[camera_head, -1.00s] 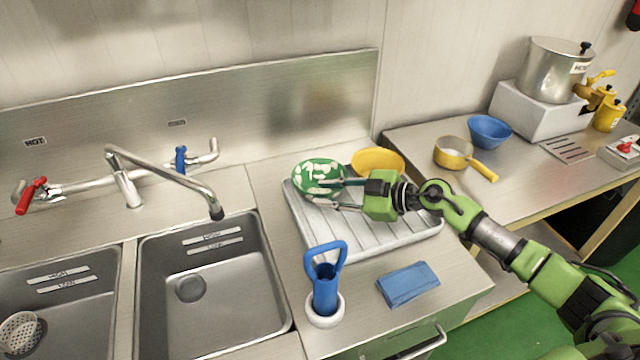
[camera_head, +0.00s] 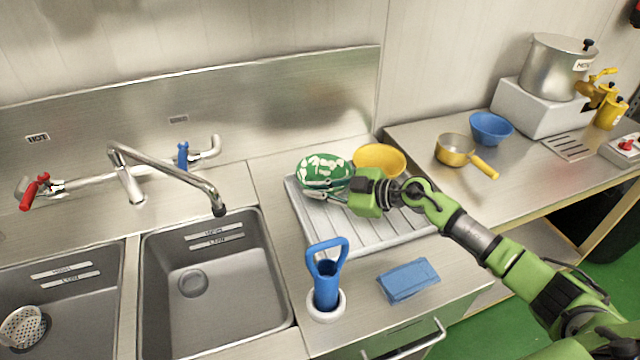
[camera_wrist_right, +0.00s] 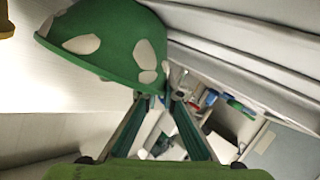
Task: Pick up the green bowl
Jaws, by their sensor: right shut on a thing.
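The green bowl (camera_head: 322,166) with pale patches is at the back left of the white ribbed drying tray (camera_head: 385,232). My right gripper (camera_head: 322,189) reaches it from the right, its fingers at the bowl's near side. In the right wrist view the green bowl (camera_wrist_right: 112,45) fills the upper left, tilted, with its rim between the fingertips of my right gripper (camera_wrist_right: 160,98). The gripper is shut on that rim. I cannot tell whether the bowl is clear of the tray. My left gripper is not in view.
A yellow bowl (camera_head: 380,159) sits close to the right of the green bowl. A blue-handled tool in a white holder (camera_head: 325,306) and a blue cloth (camera_head: 408,281) are in front of the tray. The sink (camera_head: 215,280) and its faucet (camera_head: 165,172) are at the left.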

